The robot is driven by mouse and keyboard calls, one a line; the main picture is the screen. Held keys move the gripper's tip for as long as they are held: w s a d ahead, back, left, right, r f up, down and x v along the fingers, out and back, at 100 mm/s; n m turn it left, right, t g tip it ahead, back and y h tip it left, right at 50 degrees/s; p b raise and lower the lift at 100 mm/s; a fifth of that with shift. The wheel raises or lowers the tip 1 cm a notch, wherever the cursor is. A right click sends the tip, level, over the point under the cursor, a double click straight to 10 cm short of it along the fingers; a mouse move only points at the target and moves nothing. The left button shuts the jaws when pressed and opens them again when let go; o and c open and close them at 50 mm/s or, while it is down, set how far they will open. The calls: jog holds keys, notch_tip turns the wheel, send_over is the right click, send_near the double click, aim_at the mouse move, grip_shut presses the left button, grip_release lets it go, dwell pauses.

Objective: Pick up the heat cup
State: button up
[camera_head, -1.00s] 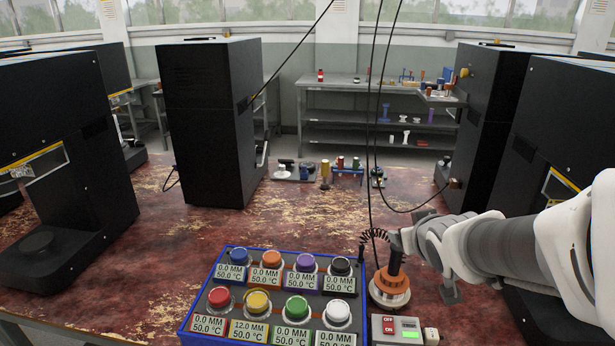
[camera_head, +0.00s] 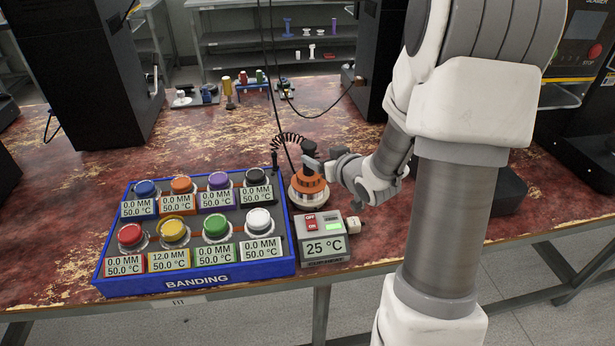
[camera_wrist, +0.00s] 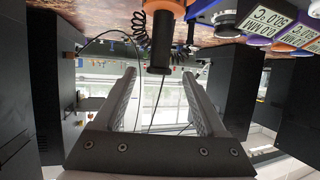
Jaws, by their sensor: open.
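The heat cup (camera_head: 308,190) stands on the table just behind the small control box, right of the banding tray. It has an orange and white round body and an upright black handle with a coiled black cord. My gripper (camera_head: 326,168) is at its right side, level with the handle. In the wrist view, which is upside down, the black handle (camera_wrist: 160,50) lines up between the spread fingertips of my open gripper (camera_wrist: 160,75). I cannot tell whether the handle is inside the jaws or just beyond them. Nothing is held.
The blue banding tray (camera_head: 195,280) with several coloured knobs and displays is close on the left. The control box (camera_head: 322,240) reads 25 °C, in front of the cup. Black machines flank the table. A hanging cable runs down behind the cup. Bare tabletop lies behind the tray.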

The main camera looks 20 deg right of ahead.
aim_at(304, 148)
jog(key=b+x, duration=0.1)
jog(key=x, duration=0.9)
jog(key=shift+w+d+b, duration=0.1)
jog(key=shift+w+b, duration=0.15)
jog(key=shift+b, duration=0.05)
grip_shut()
